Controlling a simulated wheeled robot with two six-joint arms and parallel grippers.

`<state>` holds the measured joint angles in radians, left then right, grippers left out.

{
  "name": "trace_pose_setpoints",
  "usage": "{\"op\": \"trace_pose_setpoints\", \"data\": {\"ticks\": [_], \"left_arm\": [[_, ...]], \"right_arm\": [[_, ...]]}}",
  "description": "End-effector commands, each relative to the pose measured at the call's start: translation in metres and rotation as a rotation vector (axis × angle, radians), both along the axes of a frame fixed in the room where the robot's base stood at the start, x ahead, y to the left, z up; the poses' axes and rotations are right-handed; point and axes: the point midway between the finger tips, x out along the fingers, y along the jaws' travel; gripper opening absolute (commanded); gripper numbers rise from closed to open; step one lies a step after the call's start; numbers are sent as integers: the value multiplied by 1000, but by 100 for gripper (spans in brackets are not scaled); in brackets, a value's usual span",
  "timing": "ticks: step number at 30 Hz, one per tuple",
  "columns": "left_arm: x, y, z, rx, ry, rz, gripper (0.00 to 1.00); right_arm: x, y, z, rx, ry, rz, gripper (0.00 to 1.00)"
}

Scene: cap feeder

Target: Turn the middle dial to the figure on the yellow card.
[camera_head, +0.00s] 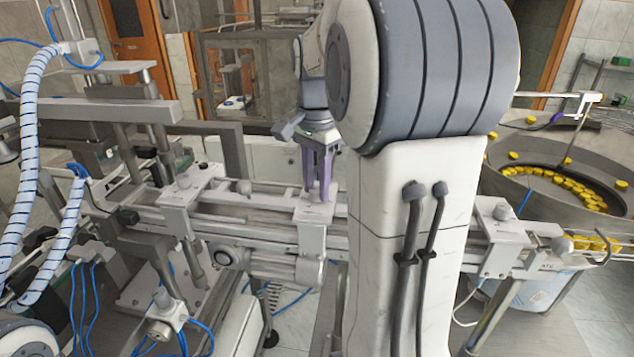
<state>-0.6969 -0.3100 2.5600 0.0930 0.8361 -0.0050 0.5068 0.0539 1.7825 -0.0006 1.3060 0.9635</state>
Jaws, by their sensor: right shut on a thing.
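My right gripper (319,198) has purple fingers and points straight down at the top of the middle white block (313,235) on the conveyor rail. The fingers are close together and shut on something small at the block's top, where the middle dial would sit. The dial itself is hidden by the fingers, and its reading cannot be seen. Similar blocks stand to the left (190,190) and right (500,240), each with a small knob on top. I cannot see a yellow card. My left gripper is not in view.
My own large arm link covers the centre right. A round steel bowl (520,190) with several yellow caps (580,190) stands at the right. Posts, a cross-beam (100,110) and blue hoses (30,130) crowd the left side.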

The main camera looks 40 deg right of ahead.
Motion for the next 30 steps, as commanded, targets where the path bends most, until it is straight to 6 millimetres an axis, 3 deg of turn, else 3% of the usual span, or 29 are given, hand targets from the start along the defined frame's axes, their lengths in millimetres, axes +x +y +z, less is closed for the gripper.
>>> {"op": "trace_pose_setpoints", "data": {"ticks": [4, 5, 6, 7, 20, 30], "left_arm": [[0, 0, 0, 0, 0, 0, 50], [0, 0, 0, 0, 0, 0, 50], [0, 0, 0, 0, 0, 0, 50], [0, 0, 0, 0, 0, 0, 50], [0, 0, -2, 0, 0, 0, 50], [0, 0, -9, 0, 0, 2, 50]], "right_arm": [[2, 0, 2, -3, -9, -1, 0], [2, 0, 2, -3, -9, -1, 43], [2, 0, 2, -2, -8, -1, 58], [2, 0, 2, -2, -8, 0, 66], [1, -1, 9, -2, -5, 0, 66], [2, -1, 73, -3, -8, 0, 66]]}}
